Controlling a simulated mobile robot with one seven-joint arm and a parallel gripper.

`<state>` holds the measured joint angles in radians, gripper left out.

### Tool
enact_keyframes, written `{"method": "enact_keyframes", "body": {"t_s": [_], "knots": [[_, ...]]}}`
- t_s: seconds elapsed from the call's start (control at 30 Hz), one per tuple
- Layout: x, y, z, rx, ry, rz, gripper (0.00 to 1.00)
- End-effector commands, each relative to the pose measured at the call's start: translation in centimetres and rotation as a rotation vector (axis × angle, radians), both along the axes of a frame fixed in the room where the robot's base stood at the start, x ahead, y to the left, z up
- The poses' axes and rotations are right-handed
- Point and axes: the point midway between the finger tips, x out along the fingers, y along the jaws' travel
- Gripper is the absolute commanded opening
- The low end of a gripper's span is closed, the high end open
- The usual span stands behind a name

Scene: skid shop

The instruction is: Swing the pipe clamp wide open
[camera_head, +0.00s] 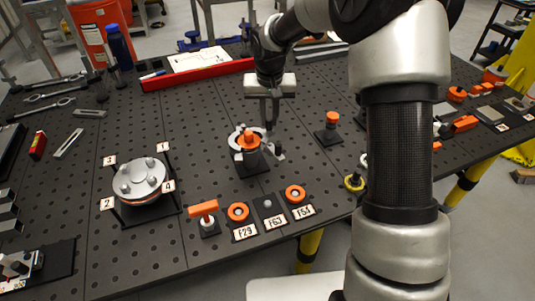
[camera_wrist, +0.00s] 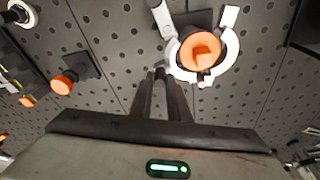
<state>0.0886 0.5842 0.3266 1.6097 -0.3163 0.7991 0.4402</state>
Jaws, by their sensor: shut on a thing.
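The pipe clamp (camera_head: 236,139) is a pale metal ring on a dark stand near the middle of the bench. It sits around an orange-topped post (camera_head: 248,140). In the wrist view the clamp (camera_wrist: 228,47) curves around the orange top (camera_wrist: 200,53), with two pale arms pointing to the upper edge and a gap between them. My gripper (camera_head: 270,122) comes down from above at the clamp's right side. In the wrist view its fingertips (camera_wrist: 160,72) are close together at the clamp's lower left edge, shut on a part of it that the fingers mostly hide.
An orange knob on a dark base (camera_head: 332,128) stands to the right. A round flange plate (camera_head: 140,178) with numbered tags is at left. Labelled orange rings (camera_head: 238,212) and an orange-handled piece (camera_head: 204,211) lie in front. A red rail (camera_head: 198,75) lies behind.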

Motion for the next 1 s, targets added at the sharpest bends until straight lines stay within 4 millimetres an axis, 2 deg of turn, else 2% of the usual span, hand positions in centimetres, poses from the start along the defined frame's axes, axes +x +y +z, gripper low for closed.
{"method": "enact_keyframes", "body": {"t_s": [0.4, 0.77, 1.0], "knots": [[1.5, -0.1, 0.0, 0.001, 0.0, 0.0, 0.03], [1.7, -0.1, 0.0, 0.001, -0.001, 0.0, 0.03], [2.6, 0.0, 0.1, 0.001, -0.001, -0.001, 0.03]]}}
